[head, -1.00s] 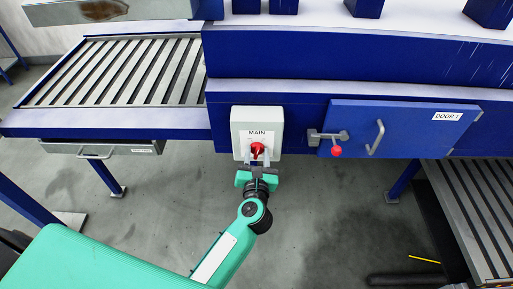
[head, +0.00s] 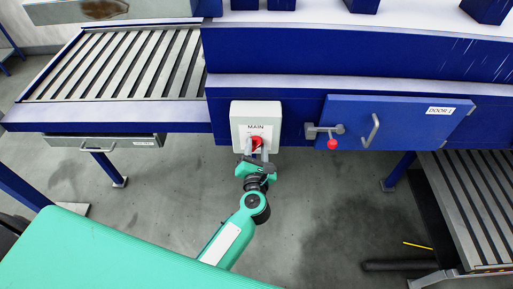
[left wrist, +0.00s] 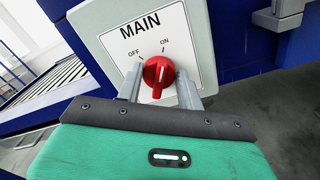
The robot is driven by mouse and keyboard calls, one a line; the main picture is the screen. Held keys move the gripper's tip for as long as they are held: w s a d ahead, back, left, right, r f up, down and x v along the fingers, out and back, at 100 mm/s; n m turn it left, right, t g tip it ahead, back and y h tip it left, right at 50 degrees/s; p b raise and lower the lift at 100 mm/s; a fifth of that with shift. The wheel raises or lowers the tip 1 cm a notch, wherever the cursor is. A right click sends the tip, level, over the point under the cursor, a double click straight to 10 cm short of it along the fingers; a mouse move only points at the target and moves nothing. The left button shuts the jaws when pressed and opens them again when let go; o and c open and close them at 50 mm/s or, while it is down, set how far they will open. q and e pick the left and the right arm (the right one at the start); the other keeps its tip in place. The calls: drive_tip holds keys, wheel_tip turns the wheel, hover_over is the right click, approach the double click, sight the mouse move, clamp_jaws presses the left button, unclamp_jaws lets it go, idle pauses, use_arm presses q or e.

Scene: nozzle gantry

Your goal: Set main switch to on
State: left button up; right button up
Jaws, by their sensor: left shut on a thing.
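The main switch is a red rotary knob (left wrist: 158,74) on a white box labelled MAIN (head: 238,108), with OFF and ON marks above it. My left gripper (head: 256,150) reaches up from below. In the left wrist view its two grey fingers (left wrist: 160,90) stand on either side of the knob, shut on it. The knob's ridge runs nearly upright in that view, its top end toward the ON mark rather than OFF. The fingers partly hide the knob in the head view. My right gripper is not in view.
Right of the box is a blue door (head: 398,122) labelled DOOR 1, with a grey handle and a latch with a red ball (head: 332,143). A slatted conveyor (head: 120,65) is at the left, above a grey drawer (head: 100,143). The floor below is open.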

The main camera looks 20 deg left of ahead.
use_arm(q)
drive_tip(key=o, duration=1)
drive_tip(key=shift+b+v, duration=2.3)
drive_tip(key=shift+v, duration=4.6)
